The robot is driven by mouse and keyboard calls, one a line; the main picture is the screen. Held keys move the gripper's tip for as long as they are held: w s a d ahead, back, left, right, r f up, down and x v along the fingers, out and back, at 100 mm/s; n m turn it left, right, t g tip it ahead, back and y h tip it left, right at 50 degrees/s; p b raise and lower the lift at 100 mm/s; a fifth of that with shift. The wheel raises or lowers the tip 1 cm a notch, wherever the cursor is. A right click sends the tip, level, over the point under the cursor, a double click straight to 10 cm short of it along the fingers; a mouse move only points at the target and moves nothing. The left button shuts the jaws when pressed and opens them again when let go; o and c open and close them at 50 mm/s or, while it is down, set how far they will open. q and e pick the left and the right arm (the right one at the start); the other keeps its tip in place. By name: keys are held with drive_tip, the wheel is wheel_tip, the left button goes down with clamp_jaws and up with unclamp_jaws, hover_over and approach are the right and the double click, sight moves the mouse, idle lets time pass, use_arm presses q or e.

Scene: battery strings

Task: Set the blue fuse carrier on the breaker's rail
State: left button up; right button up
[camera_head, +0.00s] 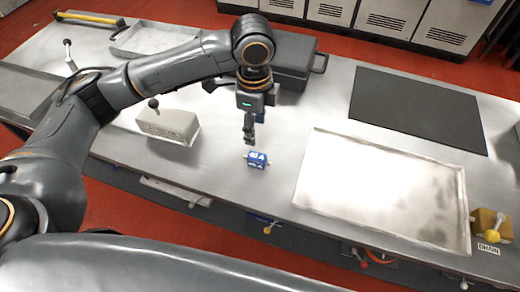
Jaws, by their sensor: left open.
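The blue fuse carrier (257,161) is a small blue block with white "40 A" style lettering and short pale ends. It sits on the metal bench top near its front edge. My left gripper (249,137) points down just behind and above the carrier. It is open and empty, apart from the carrier. A pale grey box (168,125) with a black-knobbed lever stands to the left of the carrier. I cannot tell whether it is the breaker, and no rail can be made out clearly. My right gripper is not in view.
A shallow metal tray (388,217) lies right of the carrier. A black mat (417,107) is behind it. A dark case (289,76) stands behind my left gripper. A yellow-knobbed block (488,224) is at the far right. Bench around the carrier is clear.

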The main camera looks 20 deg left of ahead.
use_arm(q)
hover_over(255, 155)
wheel_tip(255, 155, down, 7)
drive_tip(key=shift+f, duration=0.15)
drive_tip(key=shift+s+f, duration=0.1)
drive_tip(key=shift+f, duration=0.8)
wheel_tip(255, 155, down, 4)
drive_tip(key=shift+f+p, duration=0.2)
drive_tip(key=shift+p, duration=0.25)
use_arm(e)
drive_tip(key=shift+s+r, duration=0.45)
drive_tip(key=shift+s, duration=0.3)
use_arm(q)
drive_tip(key=shift+c, duration=0.2)
clamp_jaws()
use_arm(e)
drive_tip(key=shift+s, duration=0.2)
